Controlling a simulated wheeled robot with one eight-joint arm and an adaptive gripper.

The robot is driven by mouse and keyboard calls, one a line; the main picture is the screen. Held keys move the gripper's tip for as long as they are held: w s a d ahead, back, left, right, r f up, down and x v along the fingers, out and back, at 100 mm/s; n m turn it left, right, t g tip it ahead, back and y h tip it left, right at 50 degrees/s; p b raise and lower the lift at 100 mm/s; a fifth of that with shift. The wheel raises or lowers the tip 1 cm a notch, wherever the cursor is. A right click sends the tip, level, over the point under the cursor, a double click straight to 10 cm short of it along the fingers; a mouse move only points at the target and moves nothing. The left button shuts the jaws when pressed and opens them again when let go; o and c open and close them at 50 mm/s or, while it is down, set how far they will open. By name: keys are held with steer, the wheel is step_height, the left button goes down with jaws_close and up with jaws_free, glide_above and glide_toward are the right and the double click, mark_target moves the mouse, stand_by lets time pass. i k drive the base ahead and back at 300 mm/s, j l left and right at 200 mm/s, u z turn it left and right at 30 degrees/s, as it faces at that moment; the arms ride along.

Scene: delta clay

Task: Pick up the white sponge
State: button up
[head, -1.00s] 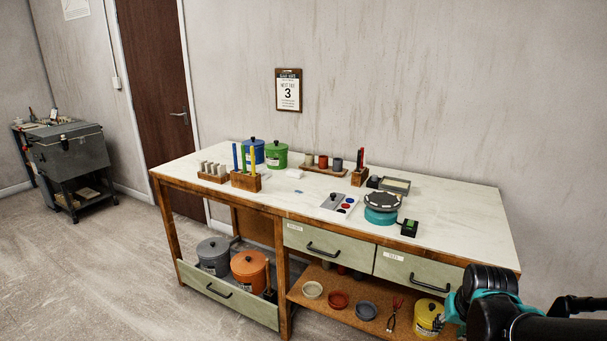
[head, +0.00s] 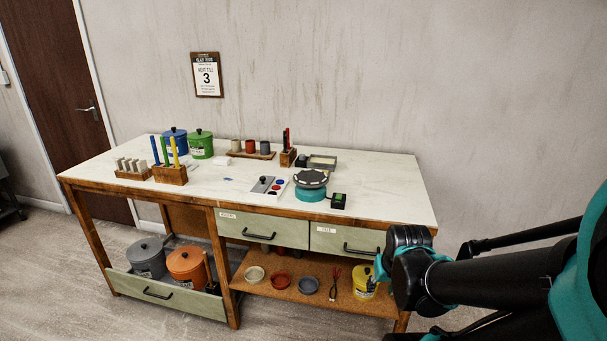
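A small white block (head: 221,161), which looks like the white sponge, lies on the pale top of the workbench (head: 375,180). It is left of the middle, towards the back, just in front of the green lidded pot (head: 200,145). Nothing covers it, but it is small at this distance. My black and teal arm comes in from the right, in front of the bench's right end and well away from the block. No gripper fingers show.
Near the block stand a blue pot (head: 174,142), a wooden holder with coloured sticks (head: 171,174) and a tray of small jars (head: 252,154). A teal turntable (head: 310,193) stands right of centre. The bench's right end is clear. Drawers and a lower shelf lie below.

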mark_target(222, 161)
steer(key=u, duration=0.2)
steer(key=i+j+z, duration=0.1)
steer(key=l+u, duration=0.25)
steer(key=l, duration=0.35)
steer(key=i+l+u, duration=0.1)
steer(key=l+u, duration=0.2)
steer(key=l, duration=0.3)
steer(key=i+j, duration=0.2)
steer(key=j, duration=0.2)
steer(key=i+j, duration=0.2)
steer(key=j, duration=0.2)
steer(key=i+j, duration=0.25)
steer(key=j, duration=0.15)
steer(key=i+j, duration=0.2)
steer(key=j, duration=0.2)
steer(key=i+j+u, duration=0.1)
steer(key=j, duration=0.3)
steer(key=i, duration=0.1)
